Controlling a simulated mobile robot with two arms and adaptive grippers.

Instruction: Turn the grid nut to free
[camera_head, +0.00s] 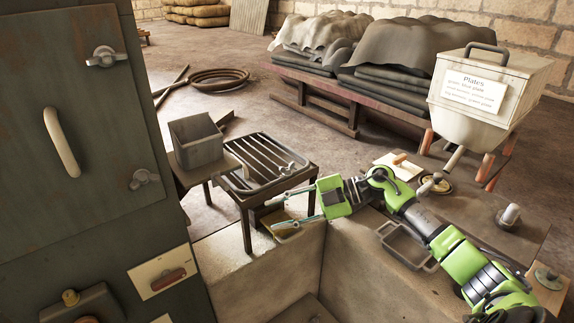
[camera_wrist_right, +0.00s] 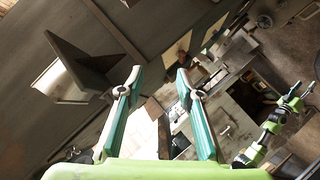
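The dark barred grid (camera_head: 262,165) lies on a small low stand near the middle of the head view. A small light-coloured fitting (camera_head: 284,169) sits at its right side; it is too small to tell whether this is the grid nut. My right gripper (camera_head: 270,213) is beside the stand, below and in front of the grid's right part. Its two teal fingers are apart with nothing between them, as the right wrist view (camera_wrist_right: 158,78) shows. In that view another green and black arm (camera_wrist_right: 268,130), probably my left, shows at the right; its gripper's state is unclear.
A grey open box (camera_head: 196,145) stands left of the grid. A dark cabinet (camera_head: 75,150) with a handle and latches fills the left. A low masonry wall (camera_head: 370,265) lies under my right arm. A "Plates" bin (camera_head: 445,115) stands at the right. Floor behind the stand is open.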

